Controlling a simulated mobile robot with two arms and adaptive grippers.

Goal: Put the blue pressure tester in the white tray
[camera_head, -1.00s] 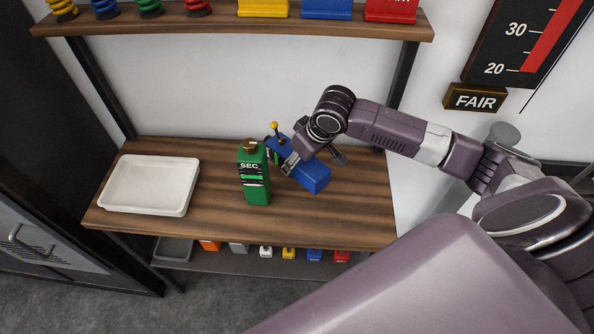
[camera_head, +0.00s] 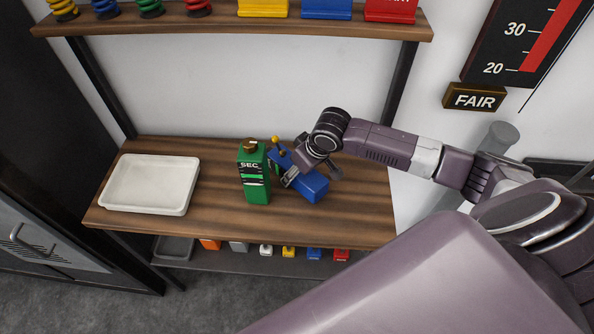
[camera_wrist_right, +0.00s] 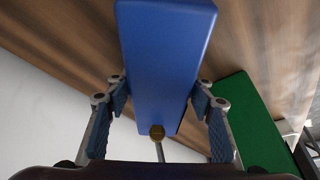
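The blue pressure tester (camera_head: 314,188) is at the right half of the wooden bench, tilted, with a yellow knob at its upper left end. My right gripper (camera_head: 290,172) has its fingers on either side of it. In the right wrist view, the fingertips (camera_wrist_right: 160,85) flank the blue body (camera_wrist_right: 165,50) closely and appear to press on it. I cannot tell whether the tester touches the bench. The white tray (camera_head: 150,180) is empty at the bench's left end. My left gripper is not in view.
A green SEC tester (camera_head: 256,188) stands upright just left of the blue one, between it and the tray; it also shows in the right wrist view (camera_wrist_right: 245,120). Bench (camera_head: 225,222) between tray and green tester is clear. A shelf (camera_head: 220,28) hangs above the back.

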